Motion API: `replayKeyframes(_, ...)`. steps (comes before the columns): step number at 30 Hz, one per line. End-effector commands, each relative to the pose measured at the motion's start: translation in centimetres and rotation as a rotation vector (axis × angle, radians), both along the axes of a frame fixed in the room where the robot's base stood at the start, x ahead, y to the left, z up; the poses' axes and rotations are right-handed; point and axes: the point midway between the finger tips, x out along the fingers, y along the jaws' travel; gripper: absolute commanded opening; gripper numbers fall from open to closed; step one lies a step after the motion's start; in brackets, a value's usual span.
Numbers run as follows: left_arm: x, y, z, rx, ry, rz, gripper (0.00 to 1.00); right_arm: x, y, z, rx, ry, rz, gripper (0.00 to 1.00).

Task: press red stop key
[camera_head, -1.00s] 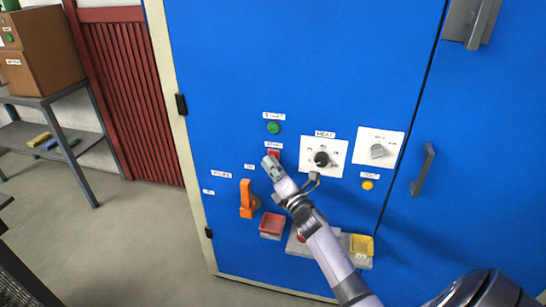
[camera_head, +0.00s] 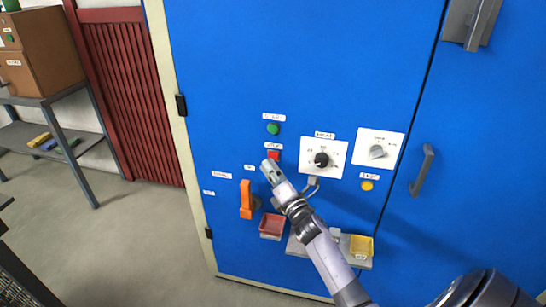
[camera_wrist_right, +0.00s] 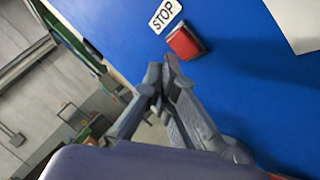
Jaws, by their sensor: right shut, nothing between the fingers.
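The red stop key (camera_head: 273,155) is a small square button on the blue cabinet, below a white label and the green button. It also shows in the right wrist view (camera_wrist_right: 186,42), beside the label reading STOP. My right gripper (camera_head: 266,163) is shut and empty. Its fingertips are just below and left of the red key in the head view. In the right wrist view the closed fingertips (camera_wrist_right: 166,68) lie just below and left of the key, with blue panel between; they look apart from it. My left gripper is not in view.
The green button (camera_head: 273,128) is above the key. A white plate with a black knob (camera_head: 321,159) and one with a grey knob (camera_head: 376,152) are to the right. Below are an orange handle (camera_head: 246,199), a red tray (camera_head: 272,224) and a yellow tray (camera_head: 361,245).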

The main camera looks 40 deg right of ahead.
Motion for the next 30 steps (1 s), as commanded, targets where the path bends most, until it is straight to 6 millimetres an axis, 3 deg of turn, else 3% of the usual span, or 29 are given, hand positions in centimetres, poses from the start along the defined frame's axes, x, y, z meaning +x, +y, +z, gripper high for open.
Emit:
replayKeyframes(5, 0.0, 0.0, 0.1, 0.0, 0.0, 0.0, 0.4, -0.2, 0.2, 0.0, 0.001, 0.0, 0.001, 0.0)
replayKeyframes(19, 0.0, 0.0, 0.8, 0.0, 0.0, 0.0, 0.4, -3.0, 3.5, 0.0, 0.0, 0.001, 0.0, 0.0)
replayKeyframes(30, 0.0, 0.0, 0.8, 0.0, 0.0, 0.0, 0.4, -3.2, 3.8, 0.0, 0.0, 0.0, 0.0, 0.0)
